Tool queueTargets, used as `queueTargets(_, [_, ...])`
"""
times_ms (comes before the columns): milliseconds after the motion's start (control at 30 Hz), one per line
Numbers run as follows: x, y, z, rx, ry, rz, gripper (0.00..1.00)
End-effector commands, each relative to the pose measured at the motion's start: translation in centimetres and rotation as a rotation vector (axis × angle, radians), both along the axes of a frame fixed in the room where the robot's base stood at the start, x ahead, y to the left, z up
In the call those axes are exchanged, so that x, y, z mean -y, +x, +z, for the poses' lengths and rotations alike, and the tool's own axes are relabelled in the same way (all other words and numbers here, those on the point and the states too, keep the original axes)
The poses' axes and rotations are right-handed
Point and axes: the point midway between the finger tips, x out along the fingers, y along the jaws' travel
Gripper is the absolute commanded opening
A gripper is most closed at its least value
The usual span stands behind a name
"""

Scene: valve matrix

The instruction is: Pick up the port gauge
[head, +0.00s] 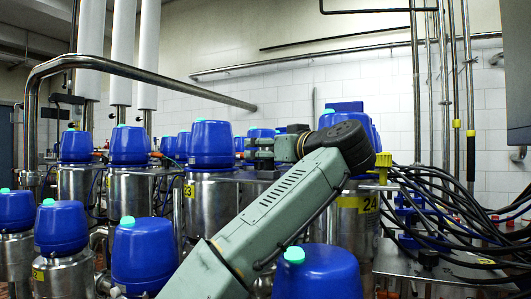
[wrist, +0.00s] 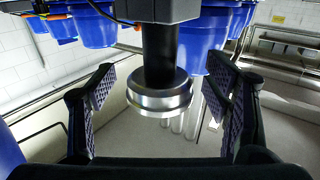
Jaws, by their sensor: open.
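What looks like the port gauge, a black cylinder with a shiny metal ring (wrist: 160,95) at its end, is in the middle of the wrist view. My gripper (wrist: 161,88) is open, with one ridged finger pad on each side of it. Gaps show between the pads and the gauge, so neither pad visibly touches it. The gauge's other end is hidden by a dark block at the top of the view. In the head view my arm covers the middle, and I cannot make out the gauge or the fingertips there.
Several steel valve bodies with blue caps (head: 129,145) stand close around my arm. A blue cap (head: 316,272) is near at the front. A thick steel pipe (head: 140,68) crosses at left. Black cables (head: 450,205) spread over a metal surface at right. A white tiled wall is behind.

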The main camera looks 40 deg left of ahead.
Motion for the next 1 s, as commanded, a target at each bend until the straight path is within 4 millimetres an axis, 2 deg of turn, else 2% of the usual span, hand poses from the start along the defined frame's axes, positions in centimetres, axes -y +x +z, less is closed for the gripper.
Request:
queueTargets(200, [0.01, 0.00, 0.01, 0.000, 0.000, 0.000, 0.70])
queueTargets(1000, [0.01, 0.00, 0.03, 0.000, 0.001, 0.000, 0.18])
